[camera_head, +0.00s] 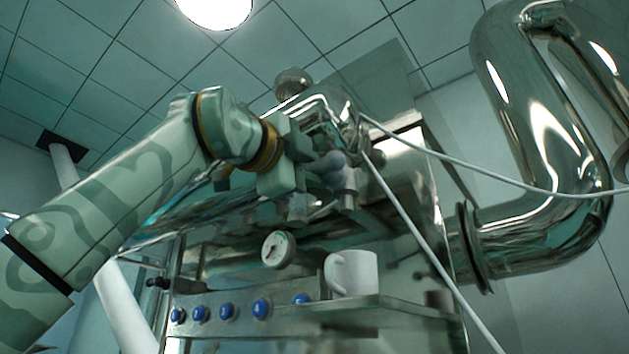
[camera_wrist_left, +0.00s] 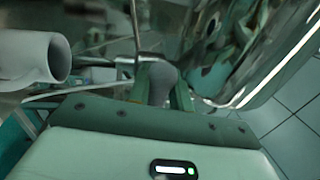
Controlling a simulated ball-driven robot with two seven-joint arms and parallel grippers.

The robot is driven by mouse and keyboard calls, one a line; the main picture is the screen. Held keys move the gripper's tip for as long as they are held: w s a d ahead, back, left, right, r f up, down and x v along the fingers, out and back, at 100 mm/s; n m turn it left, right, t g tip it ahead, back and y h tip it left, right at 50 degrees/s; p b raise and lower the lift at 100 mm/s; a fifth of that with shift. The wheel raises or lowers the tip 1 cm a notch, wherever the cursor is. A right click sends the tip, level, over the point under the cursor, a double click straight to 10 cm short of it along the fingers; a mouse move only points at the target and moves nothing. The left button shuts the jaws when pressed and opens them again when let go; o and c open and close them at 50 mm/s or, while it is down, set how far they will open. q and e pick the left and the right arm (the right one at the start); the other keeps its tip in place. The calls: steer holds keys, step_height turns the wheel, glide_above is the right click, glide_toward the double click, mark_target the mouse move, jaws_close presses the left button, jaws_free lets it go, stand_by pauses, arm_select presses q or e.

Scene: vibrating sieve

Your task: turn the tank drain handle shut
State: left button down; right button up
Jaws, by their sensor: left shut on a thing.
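The tank drain handle shows as a grey rounded knob (camera_head: 333,160) on the front of the shiny metal tank. My left gripper (camera_head: 322,169) reaches it from the left, and its fingers are shut around the knob. In the left wrist view the grey knob (camera_wrist_left: 161,79) sits between the two green fingers of my left gripper (camera_wrist_left: 161,88). A thin metal rod lies just beyond the knob there. The fingers and the gripper body hide part of the handle, so its exact angle is hard to tell. My right gripper is not in view.
A white mug (camera_head: 356,273) stands on a metal shelf (camera_head: 400,312) below the handle. A round gauge (camera_head: 278,249) and several blue knobs (camera_head: 261,308) are on the front panel. White cables run right of the handle. A large chrome pipe (camera_head: 535,130) curves at the right.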

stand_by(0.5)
arm_select(q)
steer(key=c, duration=1.3)
jaws_free()
steer(key=shift+a, duration=0.1)
steer(key=b+v, duration=0.7)
steer(key=v, duration=0.9)
steer(key=shift+s+a+f+b, duration=0.1)
steer(key=shift+s+b, duration=0.05)
steer(key=shift+b, duration=0.15)
